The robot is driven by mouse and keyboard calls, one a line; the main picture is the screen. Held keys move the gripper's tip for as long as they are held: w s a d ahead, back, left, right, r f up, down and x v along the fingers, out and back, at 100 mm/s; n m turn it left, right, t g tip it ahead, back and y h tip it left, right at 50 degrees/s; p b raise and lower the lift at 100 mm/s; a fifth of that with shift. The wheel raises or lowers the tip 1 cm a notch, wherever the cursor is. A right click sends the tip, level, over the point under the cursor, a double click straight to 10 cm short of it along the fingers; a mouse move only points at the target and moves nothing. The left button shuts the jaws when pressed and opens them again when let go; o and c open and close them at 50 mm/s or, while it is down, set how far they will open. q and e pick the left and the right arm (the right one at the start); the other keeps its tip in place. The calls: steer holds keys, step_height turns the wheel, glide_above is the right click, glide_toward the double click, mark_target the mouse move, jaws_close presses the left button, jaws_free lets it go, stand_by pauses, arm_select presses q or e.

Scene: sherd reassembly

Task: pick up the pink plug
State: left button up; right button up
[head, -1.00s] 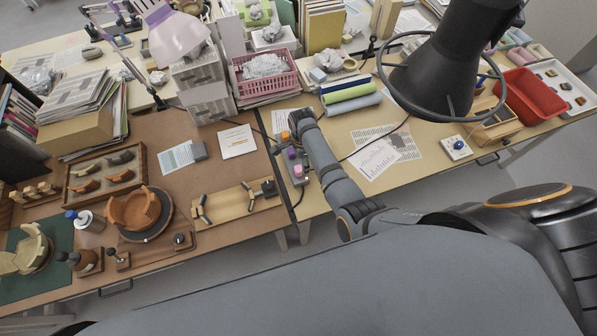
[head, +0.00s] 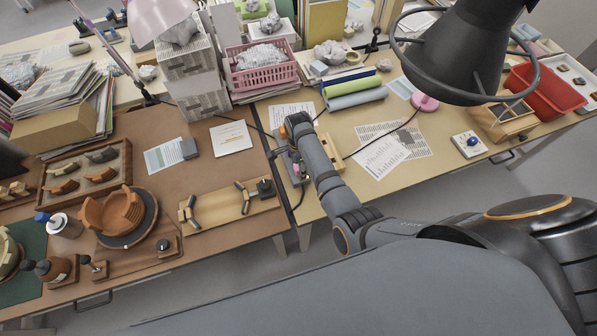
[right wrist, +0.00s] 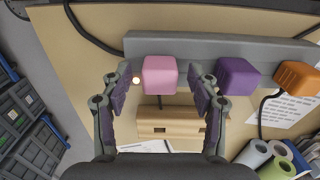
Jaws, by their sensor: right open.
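The pink plug (right wrist: 159,75) is a pale pink block on a long grey power strip (right wrist: 200,47) in the right wrist view. My right gripper (right wrist: 160,82) is open, with one finger on each side of the pink plug. Gaps show between the plug and both fingers, and nothing is held. In the head view my right arm reaches over the power strip (head: 290,172), largely hiding the plugs and the gripper there. My left gripper is in neither current view.
A purple plug (right wrist: 238,76) sits close to the right finger, with an orange plug (right wrist: 297,78) beyond it. A wooden block (right wrist: 170,122) lies beside the strip. Dark cables run nearby. Rolled coloured sheets (head: 354,92) and printed papers (head: 385,158) lie farther along the table.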

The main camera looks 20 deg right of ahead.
steer(key=shift+r, duration=0.1)
steer(key=c, duration=1.2)
steer(key=shift+r, duration=0.1)
